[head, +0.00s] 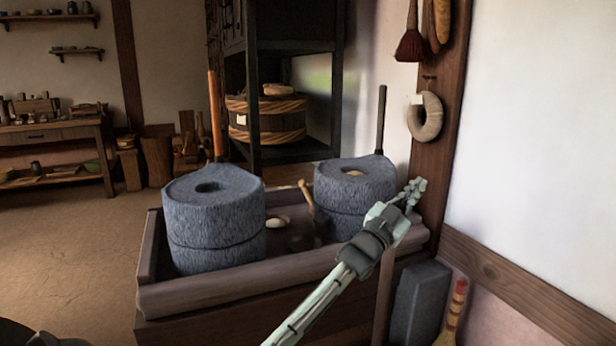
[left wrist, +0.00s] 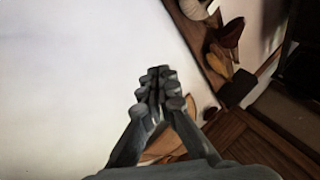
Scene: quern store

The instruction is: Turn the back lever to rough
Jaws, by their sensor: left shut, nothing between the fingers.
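Two round grey stone querns stand in a wooden trough (head: 215,298) in the head view. The left quern (head: 213,225) has an upright orange handle (head: 215,115) at its back edge. The right quern (head: 352,190) has an upright dark handle (head: 381,118) at its back edge. A short, light wooden lever (head: 306,196) leans between the querns. I cannot tell which of these is the back lever, and no rough mark is readable. My left gripper (head: 414,191) is shut and empty, just right of the right quern; its closed fingers also show in the left wrist view (left wrist: 158,88).
A wooden post (head: 438,170) with a hanging stone ring (head: 425,117) and a brush (head: 411,45) stands close behind my left gripper. A grey block (head: 419,300) and a striped-handled brush (head: 456,305) are at lower right. The floor at left is open.

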